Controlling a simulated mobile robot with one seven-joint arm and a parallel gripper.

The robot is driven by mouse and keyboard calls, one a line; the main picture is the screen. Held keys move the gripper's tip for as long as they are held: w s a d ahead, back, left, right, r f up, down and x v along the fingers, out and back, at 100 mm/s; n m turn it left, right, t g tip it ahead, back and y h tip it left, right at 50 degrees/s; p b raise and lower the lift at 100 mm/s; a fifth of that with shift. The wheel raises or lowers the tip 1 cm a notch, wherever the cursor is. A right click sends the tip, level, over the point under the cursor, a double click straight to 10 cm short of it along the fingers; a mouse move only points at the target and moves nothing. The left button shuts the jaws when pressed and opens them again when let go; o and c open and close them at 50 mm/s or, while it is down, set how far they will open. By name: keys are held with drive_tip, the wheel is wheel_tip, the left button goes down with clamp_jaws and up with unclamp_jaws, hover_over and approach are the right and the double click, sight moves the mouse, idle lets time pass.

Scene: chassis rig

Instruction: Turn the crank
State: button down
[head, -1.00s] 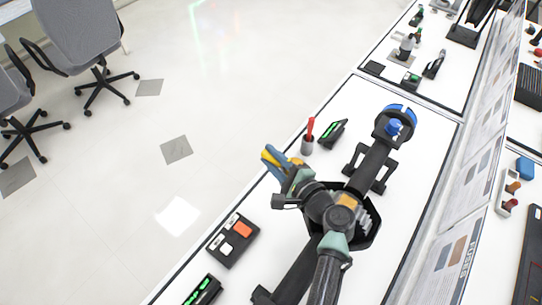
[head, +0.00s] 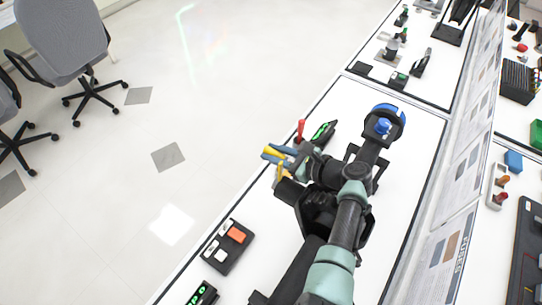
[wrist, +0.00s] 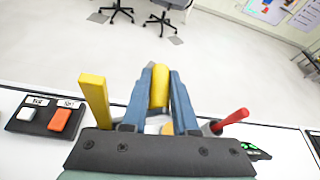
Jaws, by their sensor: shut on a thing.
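My gripper (wrist: 160,85) has blue fingers and is shut on a yellow crank handle (wrist: 159,88), which stands between the fingertips in the wrist view. A second yellow bar (wrist: 95,101) stands upright to the left of the fingers; I cannot tell how it joins the handle. In the head view my gripper (head: 276,157) is at the table's left edge, with yellow parts (head: 274,153) showing beside the blue fingers. The crank's hub and mounting are hidden behind my gripper and arm.
A red lever (head: 301,130) stands close to my gripper, with a green-lit display (head: 322,133) beyond it. A button box (head: 229,246) with orange and white buttons lies nearer. A blue-knobbed wheel (head: 384,126) is farther back. Open floor (head: 150,200) lies left.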

drive_tip(key=shift+w+d+f+m+g+b, duration=0.25)
drive_tip(key=shift+f+m+g+b, duration=0.25)
drive_tip(key=shift+f+m+b, duration=0.15)
drive_tip(key=c, duration=0.7)
unclamp_jaws()
drive_tip(key=shift+r, duration=0.1)
drive_tip(key=shift+s+d+r, duration=0.1)
drive_tip(key=shift+d+r, duration=0.05)
drive_tip(key=v, duration=1.2)
drive_tip(key=shift+s+d+p, duration=0.2)
drive_tip(key=shift+d+p, duration=0.15)
